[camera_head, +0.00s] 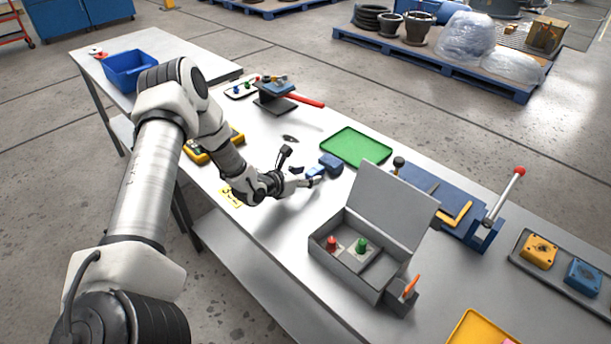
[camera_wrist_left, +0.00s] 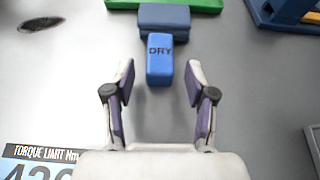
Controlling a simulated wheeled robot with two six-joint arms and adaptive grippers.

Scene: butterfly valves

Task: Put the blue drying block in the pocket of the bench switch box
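The blue drying block (camera_wrist_left: 160,60), marked DRY, lies on the bench against or just in front of a darker blue piece (camera_wrist_left: 164,18). In the head view the block (camera_head: 316,171) is small and partly hidden by my fingers. My left gripper (camera_wrist_left: 155,82) is open, its fingertips on either side of the block's near end with gaps at both sides; it also shows in the head view (camera_head: 308,177). The grey switch box (camera_head: 341,276) stands with its lid raised, a red button, a green button and an empty-looking compartment inside. My right gripper is not in view.
A green tray (camera_head: 356,147) lies behind the block. A blue fixture with a red-knobbed lever (camera_head: 505,194) stands right of the box lid. An orange-handled switch (camera_head: 411,287) juts from the box's right side. Bare bench lies between block and box.

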